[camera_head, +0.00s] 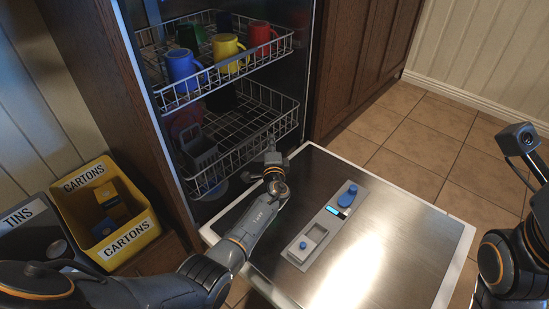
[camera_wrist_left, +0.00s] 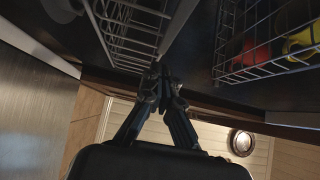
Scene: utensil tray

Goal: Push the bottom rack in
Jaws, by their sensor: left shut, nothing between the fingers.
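The bottom rack (camera_head: 246,149) is a wire basket low in the open dishwasher, above the inner part of its lowered door (camera_head: 400,215). It holds a grey basket-like item (camera_head: 200,155) at its left. My left gripper (camera_head: 273,162) is at the rack's front side, over the door. In the left wrist view, my left gripper (camera_wrist_left: 161,72) has its fingertips together and empty, close to the wire bars of the bottom rack (camera_wrist_left: 130,30). I cannot tell whether they touch. Only parts of my right arm show at the right edge; its gripper is out of view.
The upper rack (camera_head: 270,62) holds several coloured mugs, including a blue mug (camera_head: 181,68) and a yellow mug (camera_head: 227,50). A yellow bin (camera_head: 128,240) labelled CARTONS and a grey TINS bin (camera_head: 22,238) stand at left. Tiled floor (camera_head: 425,150) is clear at right.

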